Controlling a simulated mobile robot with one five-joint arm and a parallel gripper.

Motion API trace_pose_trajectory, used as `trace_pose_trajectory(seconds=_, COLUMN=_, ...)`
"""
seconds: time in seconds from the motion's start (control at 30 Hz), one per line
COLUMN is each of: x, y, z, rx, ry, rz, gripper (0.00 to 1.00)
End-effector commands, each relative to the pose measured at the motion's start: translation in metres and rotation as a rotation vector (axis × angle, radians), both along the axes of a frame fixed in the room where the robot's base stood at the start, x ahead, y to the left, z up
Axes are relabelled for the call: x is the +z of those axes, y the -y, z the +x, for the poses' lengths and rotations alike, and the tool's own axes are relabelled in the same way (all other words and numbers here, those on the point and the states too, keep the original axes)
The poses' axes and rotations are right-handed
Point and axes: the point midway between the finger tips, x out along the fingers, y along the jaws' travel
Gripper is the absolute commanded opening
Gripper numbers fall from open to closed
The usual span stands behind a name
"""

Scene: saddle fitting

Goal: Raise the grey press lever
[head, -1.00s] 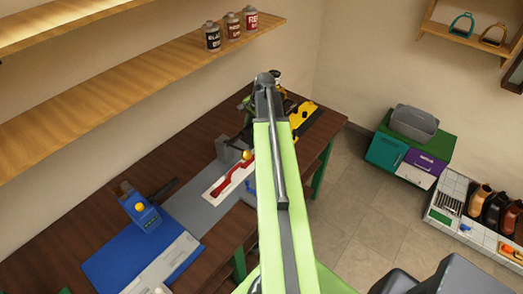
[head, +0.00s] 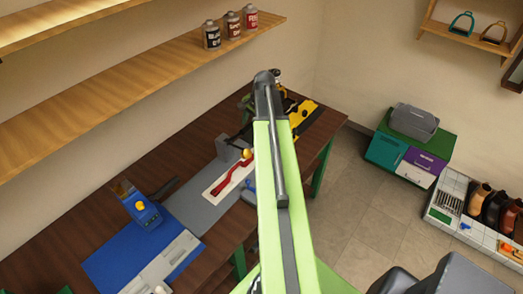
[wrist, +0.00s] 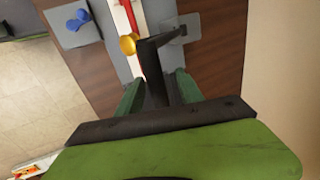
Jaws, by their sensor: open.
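The grey press (head: 228,148) stands on the bench in the head view, left of my arm, with a yellow ball knob (head: 247,153) at its side. In the wrist view its dark grey bar (wrist: 152,68) runs down between my fingers, and the yellow knob (wrist: 128,44) shows just left of the bar's upper end. My gripper (wrist: 157,88) is open, with one green finger on each side of the bar. I cannot tell whether either finger touches it. The gripper is not clear in the head view.
A white board with a red strip (head: 230,178) lies beside the press. A blue device with a yellow knob (head: 143,207) stands near a blue mat (head: 122,258) on the bench (head: 100,215). A shelf with cans (head: 232,28) is above.

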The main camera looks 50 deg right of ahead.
Motion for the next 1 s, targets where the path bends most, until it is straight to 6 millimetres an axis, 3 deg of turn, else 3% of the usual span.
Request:
trace_pose_trajectory(seconds=0.6, x=0.056, y=0.001, z=-0.017, rx=0.000, ry=-0.001, rz=0.000, gripper=0.44)
trace_pose_trajectory(seconds=1.0, x=0.056, y=0.002, z=-0.018, rx=-0.001, ry=-0.001, rz=0.000, gripper=0.44)
